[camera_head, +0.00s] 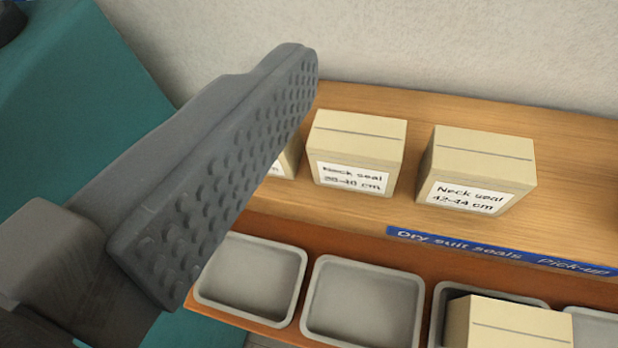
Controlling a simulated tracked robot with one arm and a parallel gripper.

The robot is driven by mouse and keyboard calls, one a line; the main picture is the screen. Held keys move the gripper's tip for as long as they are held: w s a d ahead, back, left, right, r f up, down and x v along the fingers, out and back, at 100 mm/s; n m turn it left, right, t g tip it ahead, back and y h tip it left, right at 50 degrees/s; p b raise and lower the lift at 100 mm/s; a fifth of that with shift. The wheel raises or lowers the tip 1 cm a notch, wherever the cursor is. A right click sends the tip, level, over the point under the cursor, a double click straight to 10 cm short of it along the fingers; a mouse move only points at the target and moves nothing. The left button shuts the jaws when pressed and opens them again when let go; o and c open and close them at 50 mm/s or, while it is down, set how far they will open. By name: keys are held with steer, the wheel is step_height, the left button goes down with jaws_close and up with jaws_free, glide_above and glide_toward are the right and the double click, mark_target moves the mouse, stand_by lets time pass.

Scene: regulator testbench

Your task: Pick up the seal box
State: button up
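Cream seal boxes stand on a wooden shelf (570,230). The middle box (358,150) has a label reading "Neck seal" with a size that looks like 38-40 cm. The right box (478,170) is labelled "Neck seal 42-44 cm". A third box (288,160) is mostly hidden behind my gripper finger. Another cream box (510,325) sits in a tray at the bottom right, cut off by the frame. One grey finger of my gripper (235,170) shows at the left, its studded pad bare and touching no box. The other finger is out of view, so my gripper looks open.
Grey trays line the front below the shelf; the left tray (250,280) and middle tray (362,307) are empty. A blue strip (460,247) reads "Dry suit seals Pick-up". A pale wall (400,40) stands behind; a teal surface (80,110) is at left.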

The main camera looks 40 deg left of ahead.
steer(key=n, duration=0.1)
glide_toward(357, 132)
steer(key=shift+g+y, duration=0.3)
steer(key=shift+g, duration=0.2)
steer(key=x, duration=0.2)
steer(key=d+x, duration=0.1)
steer(key=x, duration=0.2)
steer(key=shift+w+r+b, duration=0.2)
steer(key=shift+r+b, duration=0.05)
steer(key=shift+b, duration=0.1)
steer(key=shift+a+b+x, duration=0.1)
steer(key=shift+b+x, duration=0.15)
steer(key=shift+x, duration=1.05)
steer(key=shift+a+b+x, duration=0.15)
steer(key=shift+b+x, duration=0.1)
steer(key=shift+x, duration=1)
steer(key=c, duration=0.9)
steer(key=shift+r, duration=0.1)
